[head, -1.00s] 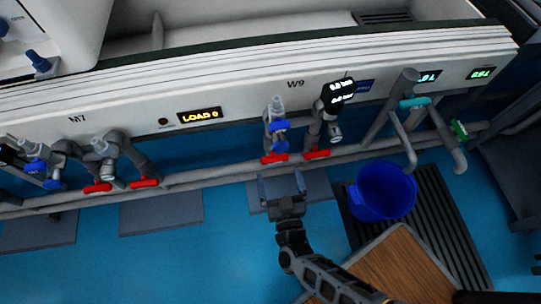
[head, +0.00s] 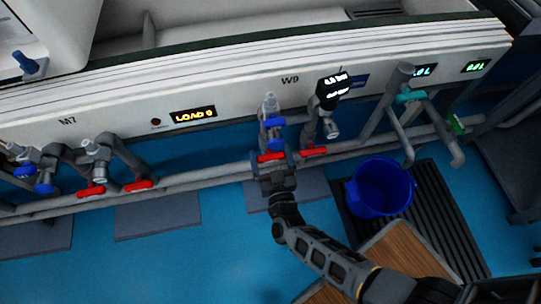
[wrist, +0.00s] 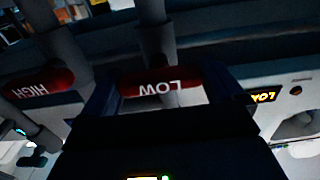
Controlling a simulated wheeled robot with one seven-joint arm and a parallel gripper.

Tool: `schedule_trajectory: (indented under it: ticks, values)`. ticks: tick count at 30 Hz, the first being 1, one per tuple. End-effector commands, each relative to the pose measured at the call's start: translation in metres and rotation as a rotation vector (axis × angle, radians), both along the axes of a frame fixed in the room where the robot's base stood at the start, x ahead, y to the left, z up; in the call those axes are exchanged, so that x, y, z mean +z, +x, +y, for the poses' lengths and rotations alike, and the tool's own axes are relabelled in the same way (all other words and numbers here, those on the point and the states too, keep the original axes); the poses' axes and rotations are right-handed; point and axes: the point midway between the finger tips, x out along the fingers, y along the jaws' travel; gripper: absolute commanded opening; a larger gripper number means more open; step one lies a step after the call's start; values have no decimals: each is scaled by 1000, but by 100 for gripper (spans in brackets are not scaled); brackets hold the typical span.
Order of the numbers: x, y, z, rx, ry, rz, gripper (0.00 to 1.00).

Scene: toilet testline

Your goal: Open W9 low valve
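The W9 low valve handle (head: 271,156) is a red lever on the pipe below the W9 label. In the wrist view the red handle marked LOW (wrist: 152,83) appears upside down between my gripper's two fingers. My gripper (head: 272,168) is at this handle in the head view. Its fingers (wrist: 160,92) stand apart on either side of the handle, and I see no clear contact. The red handle marked HIGH (wrist: 38,84) is to the left in the wrist view; it also shows right of the low handle in the head view (head: 314,150).
Blue handles (head: 270,122) sit just above the low handle. A blue bucket (head: 380,187) stands on a dark grate to the right. A wooden-topped surface (head: 400,262) is near my arm. The M7 valves (head: 110,186) are to the left. Blue floor is open at lower left.

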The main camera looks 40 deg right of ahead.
Motion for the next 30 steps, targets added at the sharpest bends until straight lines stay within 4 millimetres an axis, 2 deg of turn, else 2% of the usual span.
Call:
schedule_trajectory:
  ticks: [1, 6, 17, 30]
  values:
    - [0, 0, 0, 1, 0, 0, 79]
    - [0, 0, 1, 1, 0, 0, 64]
    - [0, 0, 1, 1, -62, 26, 64]
    - [0, 0, 2, 1, -389, 161, 64]
